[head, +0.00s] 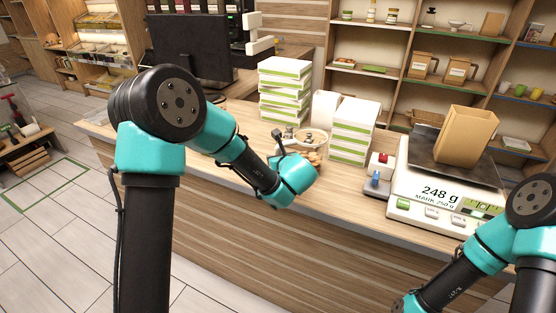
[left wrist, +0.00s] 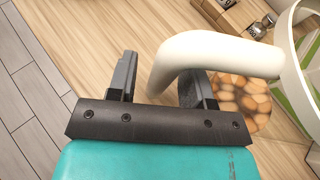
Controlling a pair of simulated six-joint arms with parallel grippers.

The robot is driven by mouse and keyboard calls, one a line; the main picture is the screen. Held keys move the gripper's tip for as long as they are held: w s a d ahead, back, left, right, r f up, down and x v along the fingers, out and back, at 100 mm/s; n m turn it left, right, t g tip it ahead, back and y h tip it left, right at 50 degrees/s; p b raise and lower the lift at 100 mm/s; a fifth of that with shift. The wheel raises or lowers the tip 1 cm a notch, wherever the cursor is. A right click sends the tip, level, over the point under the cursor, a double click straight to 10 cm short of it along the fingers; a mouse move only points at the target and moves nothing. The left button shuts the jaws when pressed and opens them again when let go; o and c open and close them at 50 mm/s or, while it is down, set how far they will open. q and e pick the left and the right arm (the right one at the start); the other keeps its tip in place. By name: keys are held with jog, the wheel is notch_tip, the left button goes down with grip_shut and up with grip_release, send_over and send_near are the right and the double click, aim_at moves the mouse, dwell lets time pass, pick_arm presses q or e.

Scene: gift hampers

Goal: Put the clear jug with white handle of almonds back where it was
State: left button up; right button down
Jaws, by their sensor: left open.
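The clear jug with white handle shows in the left wrist view, with its white handle (left wrist: 215,52) large and close and brown almonds (left wrist: 238,100) in its bowl. In the head view the jug (head: 312,136) is partly hidden behind my left wrist, on the counter beside the white box stacks. My left gripper (left wrist: 160,88) is open. The bend of the handle appears between its two fingers, overlapping the right finger; I cannot tell whether they touch.
A white scale (head: 440,214) reading 248 g carries a brown paper bag (head: 466,136) on its dark plate. Stacks of white-green boxes (head: 284,92) (head: 353,131) flank the jug. A small red-and-blue-buttoned device (head: 377,176) stands by the scale. The counter's left front (head: 250,118) is mostly clear.

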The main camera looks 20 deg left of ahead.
pick_arm(q)
jog(key=shift+r, duration=0.15)
jog(key=v, duration=1.2)
dwell(0.3)
